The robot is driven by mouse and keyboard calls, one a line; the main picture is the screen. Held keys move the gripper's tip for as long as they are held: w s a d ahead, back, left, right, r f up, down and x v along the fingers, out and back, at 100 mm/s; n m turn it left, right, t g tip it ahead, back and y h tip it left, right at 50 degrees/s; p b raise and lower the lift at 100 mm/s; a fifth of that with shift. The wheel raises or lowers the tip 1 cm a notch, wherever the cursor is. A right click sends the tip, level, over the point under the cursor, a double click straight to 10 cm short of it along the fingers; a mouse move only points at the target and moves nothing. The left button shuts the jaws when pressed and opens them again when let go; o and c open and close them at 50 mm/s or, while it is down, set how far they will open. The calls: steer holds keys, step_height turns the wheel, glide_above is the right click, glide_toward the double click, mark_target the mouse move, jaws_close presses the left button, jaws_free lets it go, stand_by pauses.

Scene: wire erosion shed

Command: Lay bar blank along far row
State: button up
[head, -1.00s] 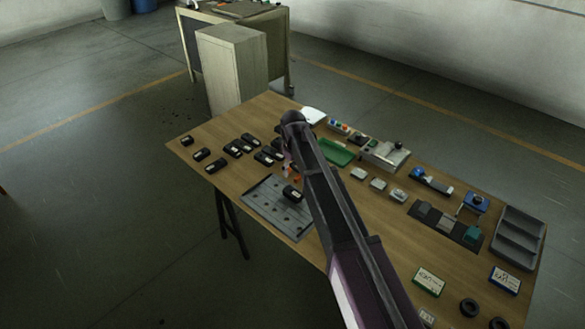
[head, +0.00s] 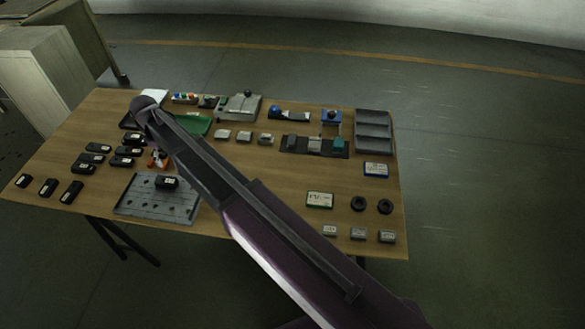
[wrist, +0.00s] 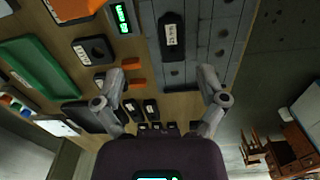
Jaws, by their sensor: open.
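A grey plate (head: 150,205) with rows of small holes lies at the table's front left. One black bar with a white label (head: 167,182) sits on it near its far edge. In the wrist view the bar (wrist: 171,45) lies on the plate (wrist: 207,45), beyond the fingertips. My gripper (wrist: 161,74) is open, its two fingers apart with nothing between them. In the head view my arm hides most of the gripper. Several more black labelled bars (head: 71,192) lie on the table left of the plate.
Small blocks, a grey sectioned tray (head: 374,132), cards and black rings (head: 385,206) occupy the table's right side. Bare wood (head: 265,180) shows right of my arm.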

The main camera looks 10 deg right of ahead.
steer(key=s+d+m, duration=0.4)
steer(key=s+d, duration=0.1)
steer(key=d, duration=0.8)
steer(key=s+d+m, duration=0.4)
steer(key=s+d, duration=0.2)
steer(key=d, duration=0.7)
steer(key=s+d+m, duration=0.4)
steer(key=s+d, duration=0.1)
steer(key=d, duration=0.8)
steer(key=shift+s+d, duration=0.15)
steer(key=shift+s, duration=0.25)
